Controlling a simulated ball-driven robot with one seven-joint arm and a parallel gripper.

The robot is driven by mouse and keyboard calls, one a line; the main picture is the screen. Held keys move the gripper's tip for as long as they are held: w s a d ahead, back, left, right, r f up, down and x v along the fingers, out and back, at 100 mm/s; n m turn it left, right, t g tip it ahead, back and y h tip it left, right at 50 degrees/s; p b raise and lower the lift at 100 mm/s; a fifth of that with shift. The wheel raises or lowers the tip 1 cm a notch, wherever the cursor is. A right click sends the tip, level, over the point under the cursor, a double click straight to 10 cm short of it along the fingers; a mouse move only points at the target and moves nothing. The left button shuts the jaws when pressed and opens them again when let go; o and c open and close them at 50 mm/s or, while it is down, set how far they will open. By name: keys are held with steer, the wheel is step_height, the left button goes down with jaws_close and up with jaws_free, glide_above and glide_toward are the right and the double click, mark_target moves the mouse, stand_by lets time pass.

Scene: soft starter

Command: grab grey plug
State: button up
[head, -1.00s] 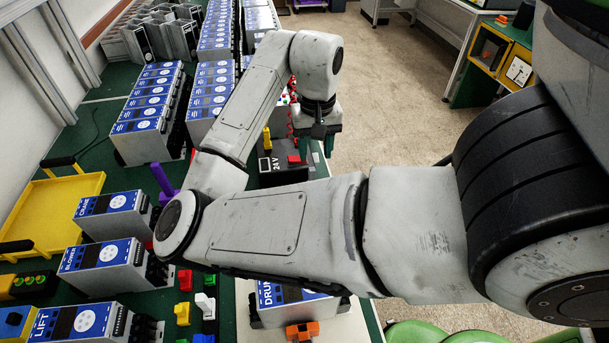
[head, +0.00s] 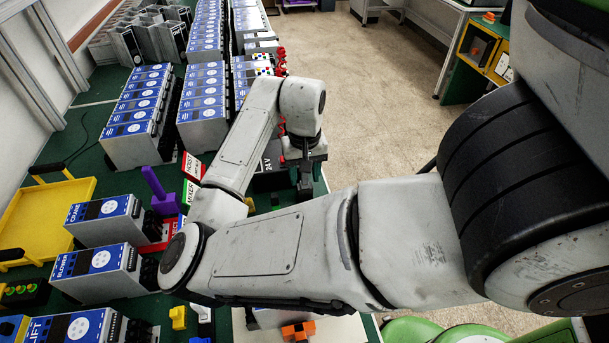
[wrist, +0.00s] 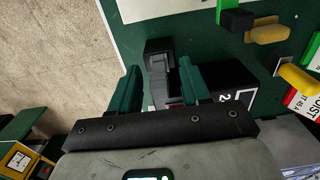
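A dark grey plug-like piece (wrist: 159,62) shows in the wrist view, lying between the green fingertips of my gripper (wrist: 158,80). Dark table shows between it and the left finger, so the fingers are apart. The right finger is close beside it; I cannot tell whether they touch. In the head view my gripper (head: 305,183) points down beside the black 24 V box (head: 270,165), and the arm hides most of what is below. The box also shows in the wrist view (wrist: 238,101), right of the fingers.
In the wrist view, a green plug (wrist: 236,19) and yellow plugs (wrist: 268,33) (wrist: 297,78) lie to the right. Bare floor (wrist: 55,60) is to the left. In the head view, blue-labelled units (head: 100,220), a purple piece (head: 160,190) and a yellow tray (head: 45,215) fill the left.

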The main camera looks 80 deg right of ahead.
jaws_close()
steer(key=shift+r, duration=0.1)
stand_by(0.4)
